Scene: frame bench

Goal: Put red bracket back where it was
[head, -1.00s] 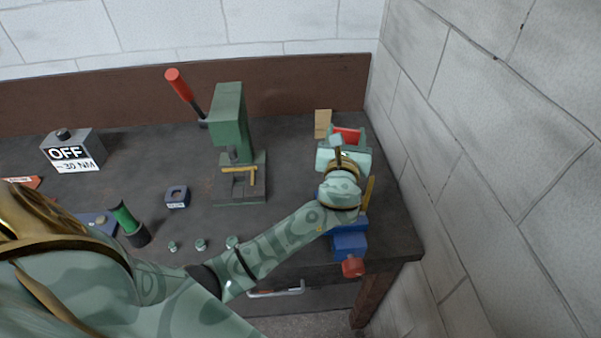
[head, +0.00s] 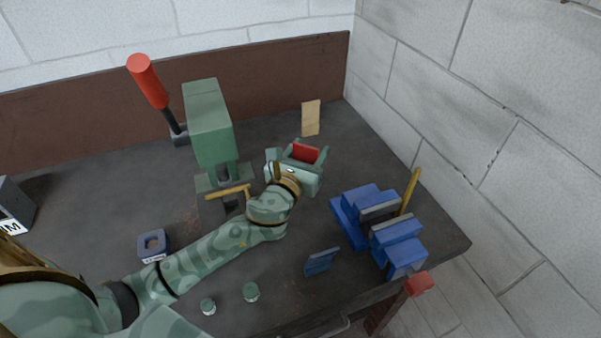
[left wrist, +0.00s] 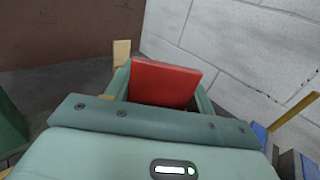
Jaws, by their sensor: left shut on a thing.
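The red bracket (head: 305,152) is held between the fingers of my left gripper (head: 304,158), over the bench behind the blue vise. In the left wrist view the bracket (left wrist: 163,84) shows as a flat red plate between the fingers (left wrist: 160,95); its lower part is hidden by the gripper body. I cannot tell whether it touches the bench. My right gripper is not in view.
The blue vise (head: 350,222) with a red knob stands at the front right edge. A green press (head: 208,125) with a red-handled lever stands left of the gripper. A tan block (head: 311,118) stands behind. A small blue plate (head: 321,262) and round green pieces (head: 251,292) lie in front.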

